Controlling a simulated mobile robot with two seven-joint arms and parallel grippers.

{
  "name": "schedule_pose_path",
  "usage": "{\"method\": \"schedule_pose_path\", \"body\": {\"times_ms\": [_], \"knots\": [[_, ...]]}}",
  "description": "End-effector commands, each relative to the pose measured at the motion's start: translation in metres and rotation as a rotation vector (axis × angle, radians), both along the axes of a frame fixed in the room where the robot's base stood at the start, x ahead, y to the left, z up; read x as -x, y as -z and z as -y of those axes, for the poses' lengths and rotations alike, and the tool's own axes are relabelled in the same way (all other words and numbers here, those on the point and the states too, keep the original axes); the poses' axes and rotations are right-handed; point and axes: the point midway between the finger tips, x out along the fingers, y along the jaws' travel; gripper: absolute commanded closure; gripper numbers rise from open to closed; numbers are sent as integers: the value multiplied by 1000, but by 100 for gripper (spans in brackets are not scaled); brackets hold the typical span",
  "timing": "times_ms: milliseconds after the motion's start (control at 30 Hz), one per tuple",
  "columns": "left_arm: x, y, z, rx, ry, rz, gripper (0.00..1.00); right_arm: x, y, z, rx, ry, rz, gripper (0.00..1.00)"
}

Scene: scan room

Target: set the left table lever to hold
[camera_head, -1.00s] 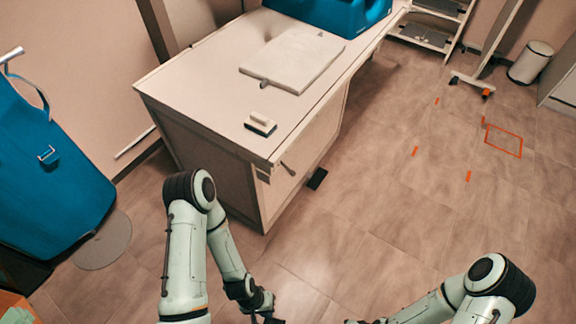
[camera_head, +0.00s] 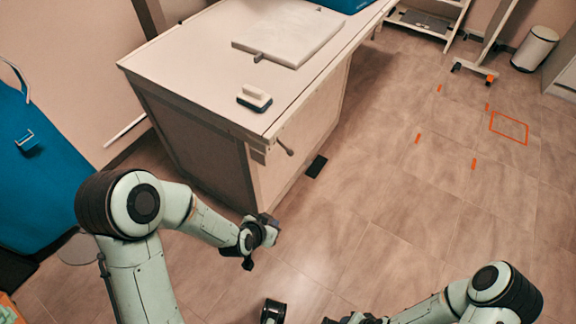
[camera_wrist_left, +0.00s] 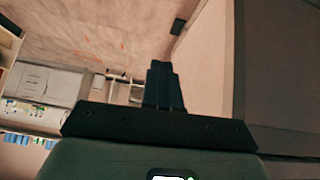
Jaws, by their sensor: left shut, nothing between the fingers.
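The table (camera_head: 205,85) is pale and stands at upper middle in the head view. The lever cannot be made out in the left wrist view. My right gripper (camera_head: 345,318) is at the bottom edge, partly cut off.
A white pad (camera_head: 290,38) and a small block (camera_head: 254,98) lie on the table. A black floor pedal (camera_head: 316,166) is beside the table. A blue chair-like item (camera_head: 35,150) stands at left.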

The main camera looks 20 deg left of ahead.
Motion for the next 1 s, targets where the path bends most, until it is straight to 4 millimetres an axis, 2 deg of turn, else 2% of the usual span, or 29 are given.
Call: {"method": "schedule_pose_path", "body": {"times_ms": [33,200,400,500,700,1000], "knots": [[-16,-12,-2,-38,29,94,100,-5,19,2,7,6,14,59],[-51,-73,-5,-170,110,364,100,-23,53,10,28,26,66,59],[-64,-129,-8,-292,155,580,100,-39,79,17,47,41,108,59],[-65,-145,-9,-328,162,637,100,-44,84,18,52,46,121,59],[-65,-157,-10,-349,165,670,100,-47,86,19,55,48,128,59],[-67,-156,-10,-347,166,668,100,-47,86,20,55,48,128,59]]}}
